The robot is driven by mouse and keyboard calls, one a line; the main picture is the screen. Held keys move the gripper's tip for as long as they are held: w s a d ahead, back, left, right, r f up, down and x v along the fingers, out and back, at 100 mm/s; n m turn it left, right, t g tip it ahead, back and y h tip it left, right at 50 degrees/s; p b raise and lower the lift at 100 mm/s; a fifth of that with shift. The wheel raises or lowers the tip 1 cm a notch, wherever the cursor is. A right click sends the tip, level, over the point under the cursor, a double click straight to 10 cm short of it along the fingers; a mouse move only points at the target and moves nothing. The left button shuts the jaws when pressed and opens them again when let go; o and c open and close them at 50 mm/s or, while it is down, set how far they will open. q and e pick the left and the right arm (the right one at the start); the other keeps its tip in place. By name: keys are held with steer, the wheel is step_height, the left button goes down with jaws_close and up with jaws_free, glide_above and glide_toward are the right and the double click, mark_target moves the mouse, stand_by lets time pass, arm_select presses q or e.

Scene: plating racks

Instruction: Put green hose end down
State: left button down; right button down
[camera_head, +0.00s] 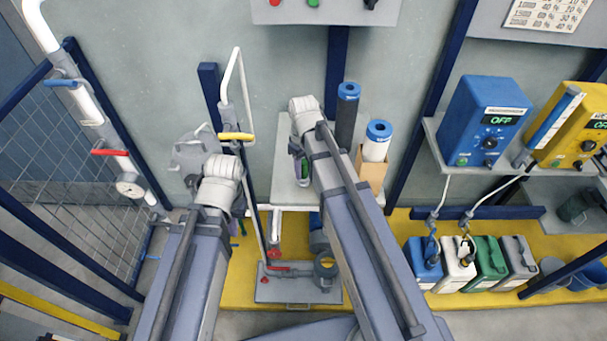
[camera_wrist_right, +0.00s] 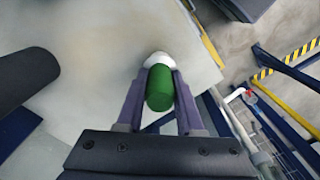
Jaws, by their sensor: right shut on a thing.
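The green hose end (camera_wrist_right: 160,88) is a short green cylinder with a whitish rounded tip. It is held between the two purple fingers of my right gripper (camera_wrist_right: 160,80) in the right wrist view. Pale tabletop lies behind it; I cannot tell whether it touches. In the head view my right gripper (camera_head: 302,165) is over the left part of the pale shelf table (camera_head: 290,190), mostly hidden by my arm, with a little green showing. My left gripper (camera_head: 238,232) is mostly hidden behind its own wrist, and its fingers are not clear.
A dark blue-topped cylinder (camera_head: 347,115) and a white blue-topped cylinder (camera_head: 377,142) stand at the table's right side. A thin white pipe with a yellow handle (camera_head: 236,136) rises left of the table. Several jerrycans (camera_head: 458,268) stand on the yellow floor at right.

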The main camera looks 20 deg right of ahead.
steer(key=shift+f, duration=0.2)
steer(key=c, duration=1)
jaws_free()
steer(key=o, duration=0.5)
steer(key=shift+c, duration=0.2)
steer(key=shift+r, duration=0.1)
step_height(320, 180, up, 12)
steer(key=p, duration=1.2)
steer(key=shift+r, duration=0.1)
steer(key=shift+s, duration=0.15)
